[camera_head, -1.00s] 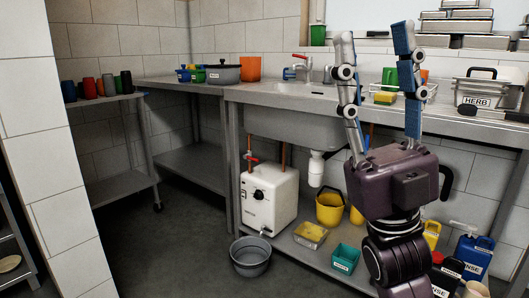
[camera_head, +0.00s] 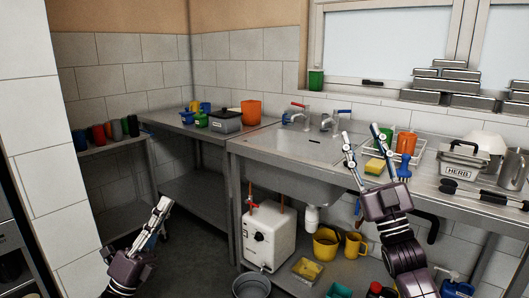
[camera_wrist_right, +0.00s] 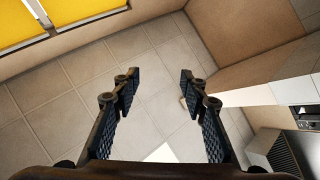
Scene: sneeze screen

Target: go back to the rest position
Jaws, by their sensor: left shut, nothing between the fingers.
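My left gripper (camera_head: 161,208) is low at the left of the head view, over the dark floor. Its fingers are together and hold nothing. My right gripper (camera_head: 363,137) points up in front of the sink counter's right part. Its fingers stand apart with nothing between them. The right wrist view also shows my right gripper (camera_wrist_right: 158,88) open, with tiled floor or wall behind the gap.
The sink (camera_head: 290,142) and its steel counter are in front. A lidded HERB container (camera_head: 461,166) and a yellow sponge (camera_head: 374,166) stand near my right gripper. A white boiler (camera_head: 269,235) and yellow jugs (camera_head: 326,243) are below. Floor is free at the left.

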